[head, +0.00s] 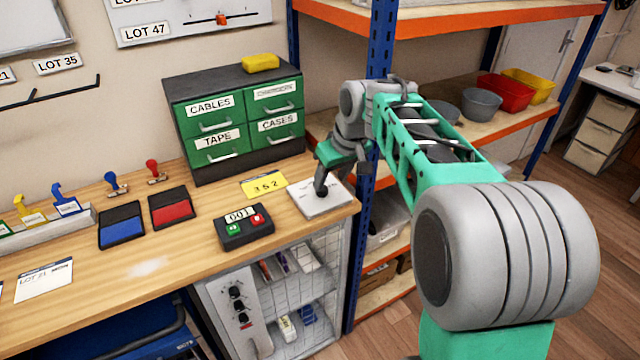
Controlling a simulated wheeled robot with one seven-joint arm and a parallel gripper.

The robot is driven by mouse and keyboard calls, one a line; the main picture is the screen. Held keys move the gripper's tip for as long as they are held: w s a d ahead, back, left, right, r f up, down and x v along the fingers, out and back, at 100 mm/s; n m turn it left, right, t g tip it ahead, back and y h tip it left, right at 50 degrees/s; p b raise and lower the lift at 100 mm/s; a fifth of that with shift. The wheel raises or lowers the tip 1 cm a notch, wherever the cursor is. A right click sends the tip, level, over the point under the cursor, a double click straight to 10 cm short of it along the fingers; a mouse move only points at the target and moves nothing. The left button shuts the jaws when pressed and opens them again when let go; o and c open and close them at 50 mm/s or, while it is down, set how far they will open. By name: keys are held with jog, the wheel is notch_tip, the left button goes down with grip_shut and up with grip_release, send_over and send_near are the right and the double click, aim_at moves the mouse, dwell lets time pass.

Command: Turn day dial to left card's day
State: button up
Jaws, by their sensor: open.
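A white square plate (308,203) lies on the right end of the wooden bench; it may be the day dial, but no day marks can be read on it. My gripper (321,190) is open and points down over this plate. Its dark fingers hide the middle of the plate, and I cannot tell whether they touch anything there. Another card (2,291) is cut off by the left picture edge. A yellow card (264,186) reads 352.
A counter box (245,237) with green and red buttons stands left of the plate. Blue (122,232) and red (172,213) ink pads lie farther left. A drawer cabinet (238,118) stands behind. The shelf's blue post (358,262) is close on the right.

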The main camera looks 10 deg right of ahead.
aim_at(324, 190)
jog(key=shift+n, duration=0.3)
jog(key=w+f, duration=0.3)
jog(key=f, duration=0.1)
jog(key=w+f, duration=0.2)
jog(key=f, duration=0.1)
jog(key=shift+w+a+p, duration=0.3)
jog(key=shift+p, duration=0.05)
jog(key=shift+c, duration=0.3)
grip_shut()
